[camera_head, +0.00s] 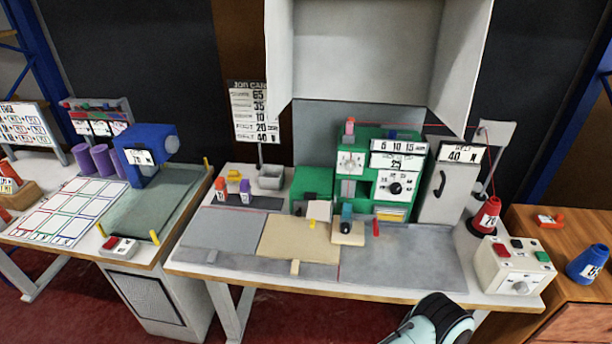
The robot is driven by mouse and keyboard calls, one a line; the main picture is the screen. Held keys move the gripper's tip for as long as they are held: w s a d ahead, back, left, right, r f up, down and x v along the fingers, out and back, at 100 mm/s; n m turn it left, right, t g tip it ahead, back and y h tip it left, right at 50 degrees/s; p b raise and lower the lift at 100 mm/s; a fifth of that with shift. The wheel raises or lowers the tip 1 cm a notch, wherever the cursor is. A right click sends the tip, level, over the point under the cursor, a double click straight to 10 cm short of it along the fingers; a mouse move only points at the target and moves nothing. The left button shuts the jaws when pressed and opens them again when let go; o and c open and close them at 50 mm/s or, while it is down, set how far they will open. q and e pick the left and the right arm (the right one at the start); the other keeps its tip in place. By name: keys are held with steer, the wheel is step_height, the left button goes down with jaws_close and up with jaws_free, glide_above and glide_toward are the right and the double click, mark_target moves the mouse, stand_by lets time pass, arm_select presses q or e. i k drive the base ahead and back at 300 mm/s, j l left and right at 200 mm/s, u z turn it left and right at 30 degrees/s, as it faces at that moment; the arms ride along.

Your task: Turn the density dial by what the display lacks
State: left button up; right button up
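A green binding machine (313,184) stands at the middle back of the centre table. Its right face has a black round dial (396,188) on a white scale plate. Above the dial is a small display (396,163) that seems to read 25, under a strip marked 5, 10, 15. A second white dial plate (350,163) sits to the left. I cannot tell which dial is labelled density. A job card (255,112) behind lists 65, 35, 10, 20 and 40; its row names are too small to read. Neither gripper shows; only a rounded teal and black arm part of mine appears at the bottom edge.
A grey cabinet (449,188) marked 40 stands right of the machine. A red cone (487,214) and a control box (512,268) with red and green buttons stand farther right. Grey and tan mats (400,262) cover the table front. A grey hood (365,50) hangs above.

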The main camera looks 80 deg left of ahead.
mark_target(395, 189)
steer(key=k+j+u, duration=0.1)
steer(key=u, duration=2.5)
